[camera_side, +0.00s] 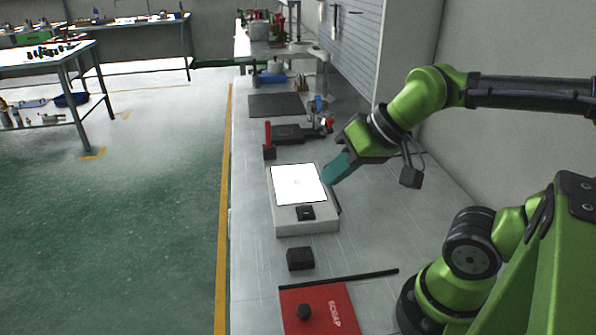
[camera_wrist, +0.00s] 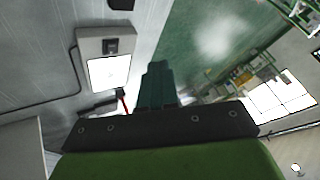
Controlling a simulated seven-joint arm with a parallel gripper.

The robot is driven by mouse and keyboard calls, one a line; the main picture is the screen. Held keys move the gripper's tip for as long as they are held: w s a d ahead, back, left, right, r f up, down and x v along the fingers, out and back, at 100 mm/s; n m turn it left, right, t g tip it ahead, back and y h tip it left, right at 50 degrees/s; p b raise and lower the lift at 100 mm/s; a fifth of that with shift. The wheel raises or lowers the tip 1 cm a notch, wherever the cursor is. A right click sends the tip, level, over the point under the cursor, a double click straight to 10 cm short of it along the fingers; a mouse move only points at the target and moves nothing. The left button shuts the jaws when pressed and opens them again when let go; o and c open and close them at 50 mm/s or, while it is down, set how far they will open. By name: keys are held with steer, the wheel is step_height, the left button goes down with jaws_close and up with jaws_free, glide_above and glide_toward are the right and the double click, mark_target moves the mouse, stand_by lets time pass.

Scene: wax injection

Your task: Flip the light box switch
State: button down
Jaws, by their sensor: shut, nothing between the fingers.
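The light box (camera_side: 282,212) is a pale grey box on the metal table in the side view, with a bright white panel (camera_side: 298,184) on top. Its black switch (camera_side: 305,213) sits on the front part below the panel. The light box (camera_wrist: 83,46) also shows at the upper left of the wrist view, with the switch (camera_wrist: 111,45) above the lit panel. My gripper (camera_side: 328,181) has teal fingers, shut and empty, above the right edge of the panel and apart from the switch. In the wrist view the closed fingers (camera_wrist: 157,72) point up at the middle.
A black block (camera_side: 300,259) and a red mat (camera_side: 336,305) with a dark knob lie in front of the light box. Behind it stand a red-handled tool (camera_side: 268,135), a clamp-like device (camera_side: 318,121) and a dark mat (camera_side: 277,105). A wall is at right.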

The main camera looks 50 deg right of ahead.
steer(key=n+g+h, duration=0.2)
steer(key=n+g, duration=0.5)
steer(key=n, duration=0.5)
glide_above(305, 207)
step_height(305, 207, down, 5)
steer(key=shift+n, duration=0.5)
steer(key=shift+s, duration=0.1)
step_height(305, 207, down, 14)
